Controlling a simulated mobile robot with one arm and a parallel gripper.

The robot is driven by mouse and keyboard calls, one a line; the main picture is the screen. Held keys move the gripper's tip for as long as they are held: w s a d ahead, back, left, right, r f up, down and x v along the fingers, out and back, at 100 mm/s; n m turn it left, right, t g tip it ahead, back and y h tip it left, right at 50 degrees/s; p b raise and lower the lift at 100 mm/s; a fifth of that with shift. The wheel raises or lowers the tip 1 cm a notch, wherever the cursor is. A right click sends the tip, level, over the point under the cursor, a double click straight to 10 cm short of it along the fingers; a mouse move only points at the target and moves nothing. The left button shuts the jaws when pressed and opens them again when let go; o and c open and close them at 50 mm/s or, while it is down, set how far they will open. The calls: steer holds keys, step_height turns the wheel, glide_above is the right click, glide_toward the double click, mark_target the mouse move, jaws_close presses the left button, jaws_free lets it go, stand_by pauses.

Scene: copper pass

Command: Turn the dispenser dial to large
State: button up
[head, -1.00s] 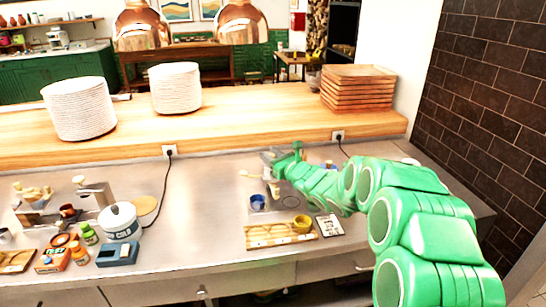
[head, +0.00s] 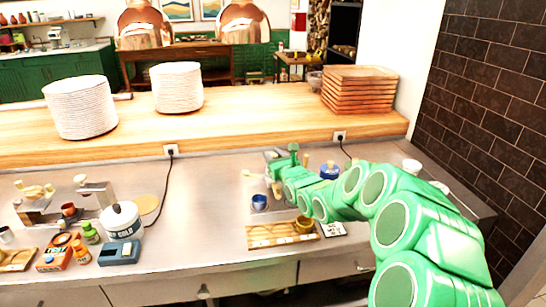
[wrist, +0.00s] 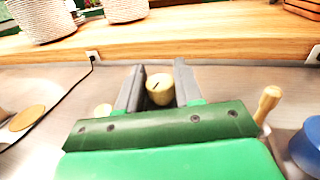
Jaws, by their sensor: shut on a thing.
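A round, pale wooden or brass-coloured dial (wrist: 160,88) with a short dark mark shows between the two grey fingers in the wrist view. My gripper (wrist: 158,90) is shut on this dial, one finger on each side. In the head view my gripper (head: 273,157) is at the back of the steel counter, and its own body and my green arm hide the dial. The dispenser body cannot be made out clearly behind it. No size labels are readable, so I cannot tell which setting the mark points to.
A blue cup (head: 259,202), a yellow cup (head: 304,225) and a wooden tray (head: 270,238) are in front of my gripper. A blue pot (head: 330,171) is right of it. A wooden handle (wrist: 268,101) stands close on the right. Plate stacks (head: 178,88) are behind.

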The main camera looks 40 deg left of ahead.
steer(key=shift+r+m+t+h, duration=0.15)
steer(key=shift+m+t+h, duration=1.7)
steer(key=shift+t, duration=0.45)
steer(key=o, duration=0.9)
steer(key=shift+s, duration=0.1)
steer(key=shift+s+d, duration=0.35)
steer(key=shift+d, duration=0.1)
steer(key=shift+v, duration=3.2)
